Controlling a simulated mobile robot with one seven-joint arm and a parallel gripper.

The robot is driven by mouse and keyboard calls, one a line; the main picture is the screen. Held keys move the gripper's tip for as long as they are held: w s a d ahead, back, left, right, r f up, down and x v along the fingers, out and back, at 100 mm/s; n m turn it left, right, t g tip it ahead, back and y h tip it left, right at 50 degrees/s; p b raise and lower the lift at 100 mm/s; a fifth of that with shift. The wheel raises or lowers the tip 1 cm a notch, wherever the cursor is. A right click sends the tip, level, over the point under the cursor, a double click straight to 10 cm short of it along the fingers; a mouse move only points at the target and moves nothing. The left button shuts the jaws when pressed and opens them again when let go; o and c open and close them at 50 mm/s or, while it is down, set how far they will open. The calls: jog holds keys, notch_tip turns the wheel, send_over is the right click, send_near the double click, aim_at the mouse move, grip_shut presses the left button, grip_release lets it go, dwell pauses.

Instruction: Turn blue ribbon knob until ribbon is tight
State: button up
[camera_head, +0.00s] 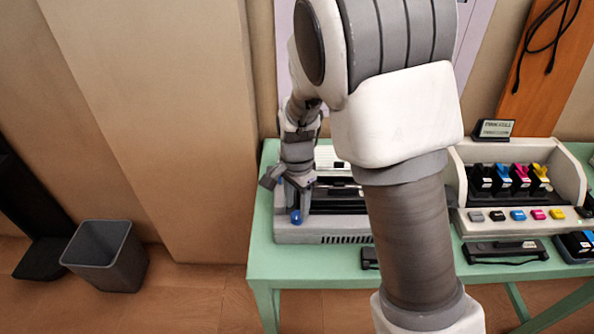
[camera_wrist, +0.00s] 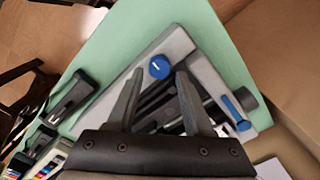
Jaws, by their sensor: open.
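A grey dot-matrix-style machine (camera_head: 290,236) stands on the green table, partly hidden behind my arm. Its round blue knob (camera_head: 296,216) sits at the front left corner. In the wrist view the blue knob (camera_wrist: 159,67) carries a white mark and lies just between or beyond the fingertips. I cannot tell whether they touch it. My gripper (camera_head: 289,192) is above that corner, pointing down, with its fingers apart; it also shows in the wrist view (camera_wrist: 160,76). The ribbon cannot be made out clearly. A blue lever-like part (camera_wrist: 235,110) is on the machine's other side.
The green table (camera_head: 262,235) has bare room left of the machine. An inkjet-type unit (camera_head: 570,165) with coloured cartridges stands at the right. Black cartridges (camera_head: 505,251) lie along the front. A grey bin (camera_head: 104,256) stands on the floor at left.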

aim_at(297, 215)
notch_tip(297, 215, up, 15)
jog(key=p, duration=0.1)
jog(key=shift+f, duration=0.1)
dwell(0.4)
jog(key=s+d+r+n+t, duration=0.2)
jog(key=s+d+r+n, duration=0.2)
jog(key=s, duration=0.5)
jog(key=s+d+r+n+t, duration=0.3)
jog(key=s+d+r+n, duration=0.2)
jog(key=s+d, duration=0.3)
jog(key=shift+s+d+r+n+t, duration=0.25)
jog(key=shift+s+n, duration=0.25)
jog(key=shift+s, duration=0.55)
jog(key=shift+f, duration=0.1)
